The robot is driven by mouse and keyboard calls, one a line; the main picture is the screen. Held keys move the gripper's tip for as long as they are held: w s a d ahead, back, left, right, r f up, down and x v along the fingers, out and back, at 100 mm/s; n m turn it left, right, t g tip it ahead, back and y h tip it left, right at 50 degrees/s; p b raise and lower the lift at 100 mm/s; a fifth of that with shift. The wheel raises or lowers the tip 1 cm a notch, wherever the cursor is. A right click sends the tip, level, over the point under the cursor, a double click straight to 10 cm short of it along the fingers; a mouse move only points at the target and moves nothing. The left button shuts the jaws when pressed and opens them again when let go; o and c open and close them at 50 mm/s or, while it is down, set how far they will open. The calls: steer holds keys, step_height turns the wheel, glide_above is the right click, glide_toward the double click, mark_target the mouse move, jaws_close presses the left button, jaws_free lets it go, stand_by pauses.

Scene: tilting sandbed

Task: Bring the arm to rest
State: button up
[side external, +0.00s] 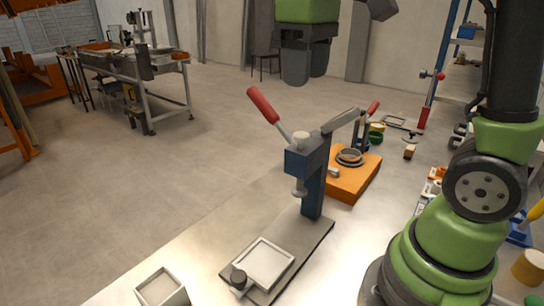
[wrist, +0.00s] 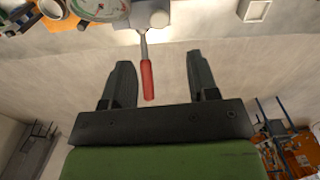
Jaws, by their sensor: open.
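My gripper (side external: 307,76) hangs in the air at the top middle of the side external view, fingers down and nothing between them. In the wrist view my gripper (wrist: 159,62) shows two dark fingers spread wide apart, with empty space between them. A blue lever press (side external: 308,165) with a red handle (side external: 263,105) stands on the table below, apart from my gripper. In the wrist view the red handle (wrist: 147,80) appears between the fingers, but lies beyond them.
A square tray (side external: 265,264) lies on the press's base plate; another pale tray (side external: 160,288) is at the front edge. An orange fixture (side external: 352,178) stands behind the press. Small parts crowd the right side of the table. The air around my gripper looks free.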

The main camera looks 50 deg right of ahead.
steer(key=s+a+m+t+y, duration=0.1)
steer(key=s+a+m+t, duration=0.1)
steer(key=s, duration=0.3)
steer(key=s+a+f+m+t+y, duration=0.1)
steer(key=s+a+m+t, duration=0.2)
steer(key=s+t, duration=0.2)
steer(key=shift+s+f, duration=0.25)
